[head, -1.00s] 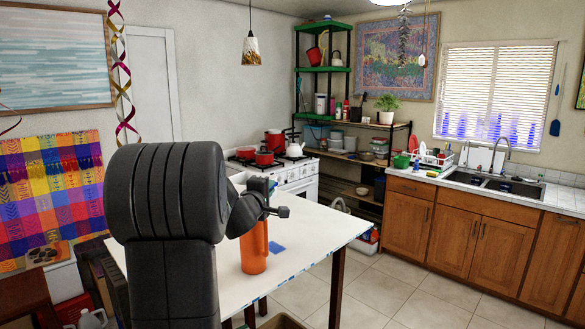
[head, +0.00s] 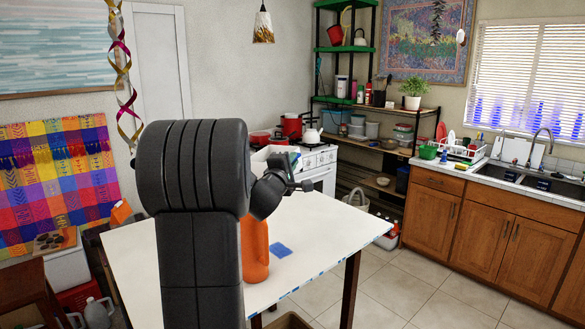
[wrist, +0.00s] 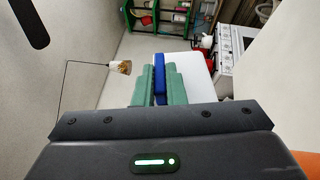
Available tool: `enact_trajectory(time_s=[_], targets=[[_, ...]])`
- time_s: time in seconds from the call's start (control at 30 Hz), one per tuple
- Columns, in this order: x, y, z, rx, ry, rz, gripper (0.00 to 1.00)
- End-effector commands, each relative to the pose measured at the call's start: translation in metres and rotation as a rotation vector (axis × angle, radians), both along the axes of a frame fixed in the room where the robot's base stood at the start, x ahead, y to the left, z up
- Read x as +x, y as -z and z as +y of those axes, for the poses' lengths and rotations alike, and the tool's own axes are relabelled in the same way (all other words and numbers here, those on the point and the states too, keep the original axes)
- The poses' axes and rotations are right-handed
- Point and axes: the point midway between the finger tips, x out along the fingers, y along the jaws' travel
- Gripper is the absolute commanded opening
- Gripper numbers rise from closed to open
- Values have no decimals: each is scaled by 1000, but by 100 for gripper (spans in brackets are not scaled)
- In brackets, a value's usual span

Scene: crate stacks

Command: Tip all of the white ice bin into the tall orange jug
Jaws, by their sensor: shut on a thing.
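The tall orange jug (head: 257,250) stands upright on the white table, its left side hidden behind my arm. A strip of orange, likely the jug (wrist: 306,163), shows at the lower right of the wrist view. The white ice bin (head: 262,155) is beyond my arm in the head view, mostly hidden by it. In the wrist view the bin (wrist: 190,68) shows as a plain white face past my fingers. My gripper (wrist: 158,84) has green fingers shut on the bin's blue grip (wrist: 160,62). I cannot see inside the bin or tell its tilt.
The white table (head: 325,228) has free room right of the jug, where a flat blue square (head: 281,250) lies. A stove with red pots (head: 291,125) stands behind. Another orange container (head: 121,213) is at the left.

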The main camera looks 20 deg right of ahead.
Motion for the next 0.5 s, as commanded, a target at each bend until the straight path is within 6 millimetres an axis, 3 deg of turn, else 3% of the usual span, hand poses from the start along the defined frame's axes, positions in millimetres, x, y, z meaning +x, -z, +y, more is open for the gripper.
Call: enact_trajectory(time_s=[0.17,0.5], targets=[[0,-14,1,-127,-1,-8,0],[0,7,6,-293,-2,-20,0]])
